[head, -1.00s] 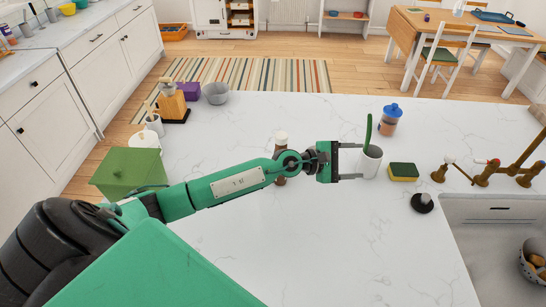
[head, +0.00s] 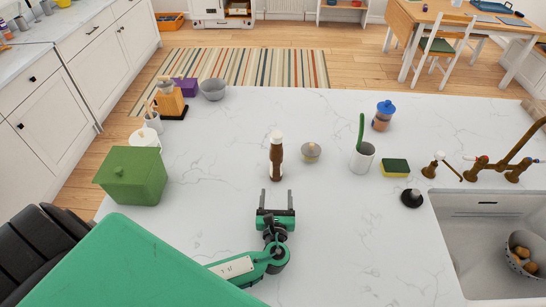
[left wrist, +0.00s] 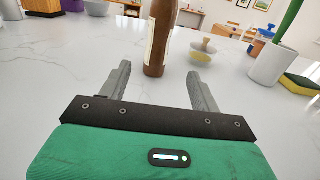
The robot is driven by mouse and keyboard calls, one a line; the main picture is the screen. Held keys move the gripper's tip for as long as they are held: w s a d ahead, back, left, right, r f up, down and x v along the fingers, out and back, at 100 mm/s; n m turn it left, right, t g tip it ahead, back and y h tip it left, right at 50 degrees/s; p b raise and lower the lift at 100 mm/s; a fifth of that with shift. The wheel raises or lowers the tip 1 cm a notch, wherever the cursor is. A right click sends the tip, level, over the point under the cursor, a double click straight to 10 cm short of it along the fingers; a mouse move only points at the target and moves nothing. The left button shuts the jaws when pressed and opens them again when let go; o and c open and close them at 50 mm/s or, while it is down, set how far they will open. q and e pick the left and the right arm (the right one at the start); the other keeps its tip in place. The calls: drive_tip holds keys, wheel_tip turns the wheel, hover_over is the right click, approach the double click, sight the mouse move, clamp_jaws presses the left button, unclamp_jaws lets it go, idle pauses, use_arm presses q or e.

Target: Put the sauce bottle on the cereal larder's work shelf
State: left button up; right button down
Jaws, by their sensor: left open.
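The sauce bottle (head: 276,158) is brown with a white cap and stands upright on the white marble counter. In the left wrist view its lower part and label (left wrist: 160,38) show beyond the fingertips, and its top is cut off. My left gripper (head: 276,194) is open and empty, just on the near side of the bottle, with its fingers pointing at it. The bottle lines up with the gap between the fingers (left wrist: 158,75) but is not between them. My right gripper is not in view. I cannot tell which furniture is the cereal larder; a white cabinet (head: 209,22) stands at the far back.
A small bowl-like dish (head: 311,151) is close right of the bottle, then a white cup (head: 362,160), a sponge (head: 395,168) and a black stopper (head: 411,198). A green box (head: 132,177) stands left. The sink (head: 490,240) is at right. Counter around the gripper is clear.

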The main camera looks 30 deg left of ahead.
sight(277, 171)
use_arm(q)
drive_tip(key=b+x, duration=0.2)
drive_tip(key=x, duration=0.5)
drive_tip(key=shift+w+a+f, duration=0.1)
drive_tip(key=shift+w+f, duration=0.05)
drive_tip(key=shift+w, duration=0.05)
drive_tip(key=shift+w+a, duration=0.25)
drive_tip(key=shift+w, duration=0.25)
drive_tip(key=b+x, duration=0.2)
drive_tip(key=x, duration=0.3)
drive_tip(key=shift+a, duration=0.15)
drive_tip(key=c, duration=0.3)
clamp_jaws()
drive_tip(key=shift+r, duration=0.2)
